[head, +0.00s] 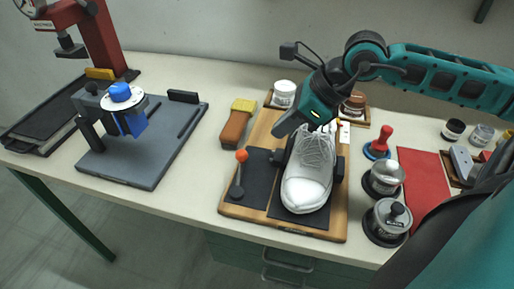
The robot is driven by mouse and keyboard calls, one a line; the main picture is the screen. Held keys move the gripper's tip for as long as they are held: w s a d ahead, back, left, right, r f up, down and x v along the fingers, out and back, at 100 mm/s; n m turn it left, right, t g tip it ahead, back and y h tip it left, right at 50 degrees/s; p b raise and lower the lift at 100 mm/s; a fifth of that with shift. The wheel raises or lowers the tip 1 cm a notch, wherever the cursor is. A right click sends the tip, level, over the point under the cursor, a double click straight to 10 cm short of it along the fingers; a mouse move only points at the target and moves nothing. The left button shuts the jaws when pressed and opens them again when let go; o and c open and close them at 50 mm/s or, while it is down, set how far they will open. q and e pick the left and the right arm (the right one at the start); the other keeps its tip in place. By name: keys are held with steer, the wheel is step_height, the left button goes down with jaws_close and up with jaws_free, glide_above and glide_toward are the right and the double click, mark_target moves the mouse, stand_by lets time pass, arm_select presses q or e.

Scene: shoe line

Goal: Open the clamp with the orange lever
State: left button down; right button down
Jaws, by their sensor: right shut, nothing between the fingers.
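The orange lever (241,156) is a round orange knob on a short dark stem, at the left side of a wooden board (235,211). The stem leans slightly, its lower end on a dark pad. A white shoe (306,180) stands on the board between dark clamp jaws (339,169), toe toward me. I cannot tell for sure whether the jaws press on the shoe. My right gripper (282,132) is shut and empty, above the shoe's heel end and behind and right of the orange knob, apart from it. My left gripper is not in view.
A grey plate (150,173) with a blue-topped fixture stands further left. Jars (284,93) stand behind the board. A red stamp (382,140), metal tins (386,177) and a red mat (424,186) are on the right.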

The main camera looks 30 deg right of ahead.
mark_target(239, 173)
steer(key=shift+b+x, duration=0.3)
steer(key=shift+x, duration=4.5)
